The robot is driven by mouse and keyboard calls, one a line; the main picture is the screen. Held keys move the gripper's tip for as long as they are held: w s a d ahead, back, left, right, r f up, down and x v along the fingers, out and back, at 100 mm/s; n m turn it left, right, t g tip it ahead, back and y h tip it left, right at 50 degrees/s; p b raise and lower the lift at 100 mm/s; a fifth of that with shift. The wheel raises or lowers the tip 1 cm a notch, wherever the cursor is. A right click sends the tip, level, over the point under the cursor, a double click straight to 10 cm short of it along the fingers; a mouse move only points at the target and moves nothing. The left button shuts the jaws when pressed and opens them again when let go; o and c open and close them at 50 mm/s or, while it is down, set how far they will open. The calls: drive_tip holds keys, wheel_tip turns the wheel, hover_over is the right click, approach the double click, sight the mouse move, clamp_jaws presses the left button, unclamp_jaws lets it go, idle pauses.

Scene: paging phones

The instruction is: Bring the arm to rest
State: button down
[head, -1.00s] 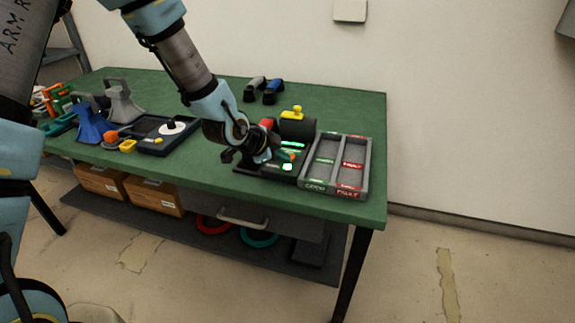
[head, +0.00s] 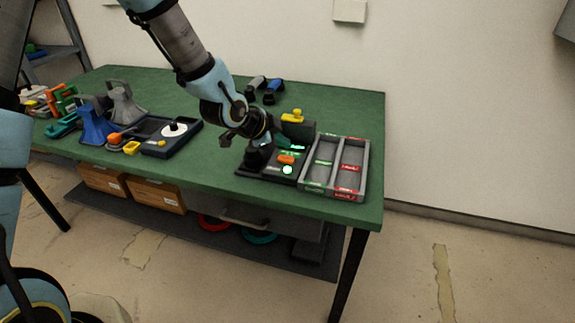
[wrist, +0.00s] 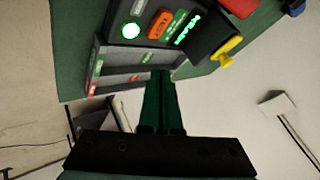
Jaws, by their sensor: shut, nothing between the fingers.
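My gripper (head: 291,140) is over the black station with lit green displays (head: 262,171) on the green table. Its dark teal fingers are together and empty in the wrist view (wrist: 158,100). The arm comes down from the upper left. The station has an orange button (head: 286,159) and a bright round light (head: 287,169); they also show in the wrist view, as button (wrist: 160,24) and light (wrist: 131,30). Part of the station's back is hidden behind my gripper in the head view. I cannot tell the exact height of the fingers over it.
A grey two-compartment tray (head: 333,189) stands right of the station. A dark block with a yellow knob (head: 292,116) is behind it. Two handsets (head: 264,88) lie at the back. Blue (head: 95,125) and grey (head: 127,103) cone-shaped objects stand left. The table's right back is clear.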

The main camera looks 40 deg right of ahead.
idle(0.4)
drive_tip(key=w+a+r+n+t+y, duration=0.1)
drive_tip(key=w+a+r+n+y, duration=0.15)
drive_tip(key=w+a+n, duration=0.6)
drive_tip(key=w+a+r+n+t+y, duration=0.1)
drive_tip(key=w+a+n+t+y, duration=0.15)
drive_tip(key=a, duration=1.15)
drive_tip(key=s+a+r+n+g+y, duration=0.1)
drive_tip(key=a+n, duration=0.3)
drive_tip(key=a, duration=0.4)
drive_tip(key=s+a+r+n+g+y, duration=0.1)
drive_tip(key=s+a+r+n, duration=0.1)
drive_tip(key=a+n, duration=0.3)
drive_tip(key=s+a+r+n+g+y, duration=0.1)
drive_tip(key=s+a+n, duration=0.3)
drive_tip(key=a, duration=0.8)
drive_tip(key=shift+a+r+y, duration=0.15)
drive_tip(key=shift+y, duration=0.35)
